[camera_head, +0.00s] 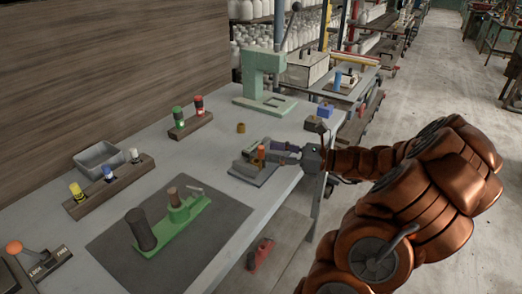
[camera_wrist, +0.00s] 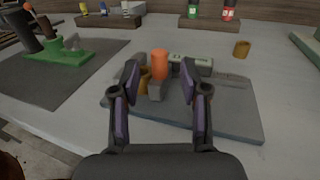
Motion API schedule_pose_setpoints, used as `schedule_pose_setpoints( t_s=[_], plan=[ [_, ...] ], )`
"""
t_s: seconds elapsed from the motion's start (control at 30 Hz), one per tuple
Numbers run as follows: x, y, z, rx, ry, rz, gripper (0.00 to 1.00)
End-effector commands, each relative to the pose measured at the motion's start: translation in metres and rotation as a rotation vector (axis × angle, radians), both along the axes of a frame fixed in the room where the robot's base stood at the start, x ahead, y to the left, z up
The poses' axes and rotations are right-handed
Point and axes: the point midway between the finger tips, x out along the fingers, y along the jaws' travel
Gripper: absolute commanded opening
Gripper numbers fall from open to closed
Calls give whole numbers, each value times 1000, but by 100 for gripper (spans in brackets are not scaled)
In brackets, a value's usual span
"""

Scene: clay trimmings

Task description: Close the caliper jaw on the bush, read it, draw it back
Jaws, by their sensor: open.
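The caliper is a grey base plate (camera_head: 252,174) on the bench, also in the wrist view (camera_wrist: 235,122), with a pale display block (camera_wrist: 190,62) and a scale strip. An orange knob (camera_wrist: 160,62) stands upright on its grey sliding jaw (camera_wrist: 157,88); it also shows in the head view (camera_head: 261,152). A brass-coloured bush (camera_wrist: 144,80) stands just left of the knob, partly hidden by my left finger. Whether the jaw touches it I cannot tell. My gripper (camera_wrist: 163,78) is open, its fingers on either side of the knob, with gaps showing; it also shows in the head view (camera_head: 272,150).
Another brass-coloured bush (camera_head: 240,127) stands loose on the bench. A green press (camera_head: 262,80) stands behind. A green fixture (camera_head: 172,223) sits on a dark mat at front left.

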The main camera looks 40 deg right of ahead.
Motion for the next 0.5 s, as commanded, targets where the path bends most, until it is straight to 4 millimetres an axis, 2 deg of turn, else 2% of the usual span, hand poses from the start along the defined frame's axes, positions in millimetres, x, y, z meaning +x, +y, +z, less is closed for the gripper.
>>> schedule_pose_setpoints(
  t_s=[0.2, 0.5],
  plan=[
    [24, 19, 0, -1, 0, 3, 45],
    [33, 26, 0, -1, -1, 2, 45]
  ],
)
